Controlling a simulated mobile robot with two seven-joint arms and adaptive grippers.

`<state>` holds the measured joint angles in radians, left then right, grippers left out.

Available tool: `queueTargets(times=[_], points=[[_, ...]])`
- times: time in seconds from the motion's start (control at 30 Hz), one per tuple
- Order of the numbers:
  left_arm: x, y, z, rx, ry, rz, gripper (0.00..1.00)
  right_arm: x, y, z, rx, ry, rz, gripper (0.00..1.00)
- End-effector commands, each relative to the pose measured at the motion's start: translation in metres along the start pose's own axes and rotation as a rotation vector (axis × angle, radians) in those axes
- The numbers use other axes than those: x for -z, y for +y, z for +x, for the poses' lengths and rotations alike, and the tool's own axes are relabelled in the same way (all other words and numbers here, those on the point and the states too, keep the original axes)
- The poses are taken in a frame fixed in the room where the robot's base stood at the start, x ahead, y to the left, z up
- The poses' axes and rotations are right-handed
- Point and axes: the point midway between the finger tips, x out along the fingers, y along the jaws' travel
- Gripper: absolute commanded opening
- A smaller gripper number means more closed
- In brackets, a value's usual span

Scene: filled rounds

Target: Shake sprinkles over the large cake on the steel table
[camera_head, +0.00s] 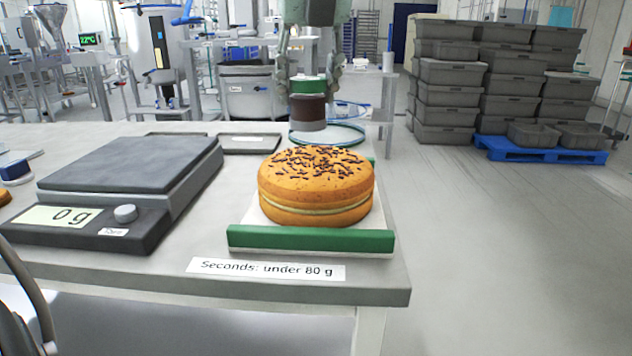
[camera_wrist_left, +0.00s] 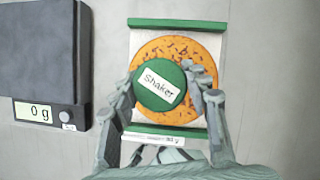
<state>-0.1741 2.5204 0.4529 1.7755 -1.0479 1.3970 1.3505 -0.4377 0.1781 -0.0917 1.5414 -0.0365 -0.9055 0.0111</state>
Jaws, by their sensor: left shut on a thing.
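The large cake (camera_head: 315,188) is a round golden two-layer cake with dark sprinkles scattered over its top. It sits on a white board with green edges (camera_head: 310,240) near the table's right end. The shaker (camera_head: 307,111) has a brown body, a grey lower end and a green upper end. My left gripper (camera_head: 309,76) is shut on the shaker and holds it upright, grey end down, above the cake's far side in the head view. In the left wrist view the green end, labelled "Shaker" (camera_wrist_left: 160,87), covers part of the cake (camera_wrist_left: 200,50). My right gripper is not in view.
The steel table (camera_head: 225,225) carries a scale (camera_head: 130,165) reading 0 g, left of the cake. A label (camera_head: 265,269) reads "Seconds: under 80 g". Grey crates (camera_head: 450,75) stand on a blue pallet; floor right of the table is clear.

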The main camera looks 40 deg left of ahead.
Motion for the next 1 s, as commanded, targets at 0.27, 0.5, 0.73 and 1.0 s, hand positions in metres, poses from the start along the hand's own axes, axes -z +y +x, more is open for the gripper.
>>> queueTargets(times=[0.27,0.5,0.73,1.0], points=[[-0.001,0.0,-0.002,0.001,-0.001,0.0,0.14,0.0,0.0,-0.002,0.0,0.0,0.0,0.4],[-0.006,0.0,-0.013,0.001,-0.002,-0.001,0.14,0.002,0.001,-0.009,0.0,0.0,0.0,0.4],[-0.011,0.0,-0.023,0.001,-0.001,-0.001,0.14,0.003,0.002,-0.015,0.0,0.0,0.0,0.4],[-0.016,0.0,-0.036,0.001,-0.001,0.0,0.14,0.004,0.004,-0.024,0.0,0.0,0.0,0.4]])
